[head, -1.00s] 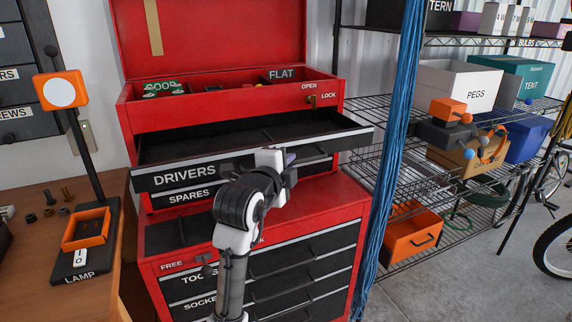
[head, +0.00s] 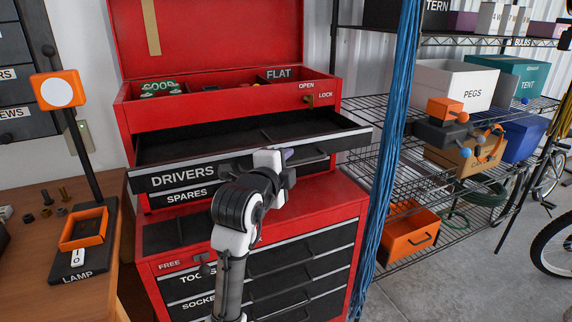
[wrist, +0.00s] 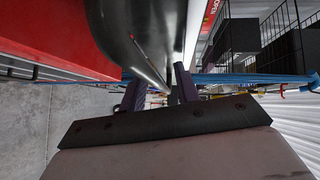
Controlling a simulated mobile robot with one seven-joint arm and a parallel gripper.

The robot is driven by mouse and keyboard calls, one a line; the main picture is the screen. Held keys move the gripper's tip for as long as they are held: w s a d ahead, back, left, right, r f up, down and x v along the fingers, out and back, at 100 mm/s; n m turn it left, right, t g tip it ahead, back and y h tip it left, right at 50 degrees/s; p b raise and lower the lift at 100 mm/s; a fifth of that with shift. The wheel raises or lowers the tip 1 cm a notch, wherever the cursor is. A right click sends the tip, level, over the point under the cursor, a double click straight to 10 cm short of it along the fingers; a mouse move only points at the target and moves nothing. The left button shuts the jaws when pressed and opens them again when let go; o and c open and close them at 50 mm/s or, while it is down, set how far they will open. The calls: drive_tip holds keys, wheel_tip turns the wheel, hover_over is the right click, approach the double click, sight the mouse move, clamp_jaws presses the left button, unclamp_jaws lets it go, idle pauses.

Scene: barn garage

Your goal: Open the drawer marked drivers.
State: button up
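The drawer marked drivers (head: 235,172) is pulled out from the red tool chest (head: 160,115). Its dark interior looks empty where I can see it. My gripper (head: 287,156) is at the right half of its front in the head view, and my wrist covers part of that front and its handle. In the wrist view my gripper (wrist: 157,74) has its two purple fingers apart, with a thin grey strip showing between them. I see no firm grip on the handle.
The spares drawer (head: 187,196) below is shut. Blue cables (head: 388,150) hang close to the chest's right side, before a wire shelf with an orange bin (head: 410,238). A workbench (head: 30,280) with a lamp (head: 58,92) stands at left.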

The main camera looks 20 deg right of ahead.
drive_tip(key=b+v, duration=0.3)
drive_tip(key=v, duration=1.1)
drive_tip(key=shift+d, duration=0.1)
